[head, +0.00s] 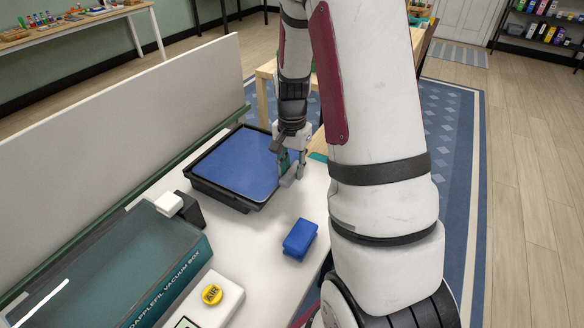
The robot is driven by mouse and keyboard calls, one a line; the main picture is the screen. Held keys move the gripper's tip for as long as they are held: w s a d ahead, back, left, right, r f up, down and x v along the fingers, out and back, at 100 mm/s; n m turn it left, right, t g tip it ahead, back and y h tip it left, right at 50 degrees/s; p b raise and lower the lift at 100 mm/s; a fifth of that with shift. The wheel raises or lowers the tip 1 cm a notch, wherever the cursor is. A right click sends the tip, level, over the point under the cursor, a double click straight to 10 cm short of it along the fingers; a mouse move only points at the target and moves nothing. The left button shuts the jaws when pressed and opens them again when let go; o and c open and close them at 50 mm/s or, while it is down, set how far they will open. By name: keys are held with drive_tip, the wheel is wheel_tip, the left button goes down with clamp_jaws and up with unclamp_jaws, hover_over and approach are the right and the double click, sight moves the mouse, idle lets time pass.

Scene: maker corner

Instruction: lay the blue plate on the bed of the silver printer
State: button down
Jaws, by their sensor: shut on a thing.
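The blue plate (235,166) is a flat, square blue sheet. It appears to lie within the rim of a black tray (228,197) on the white table. My gripper (291,175) points down at the plate's right edge and is shut on it; the exact contact is small and partly hidden by the fingers. I cannot tell whether the plate is lifted off the tray floor. No silver printer can be made out in this view; my own arm covers much of the right side.
A blue block (299,240) lies on the white table (262,243) in front of the tray. A teal vacuum box (120,265) and a white unit with a yellow AIR button (212,294) stand at the near left. A pale panel (120,120) rises behind. Wood floor (530,180) lies open at right.

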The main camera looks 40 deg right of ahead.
drive_tip(key=c, duration=1.2)
unclamp_jaws()
drive_tip(key=shift+c, duration=0.2)
drive_tip(key=shift+f, duration=0.15)
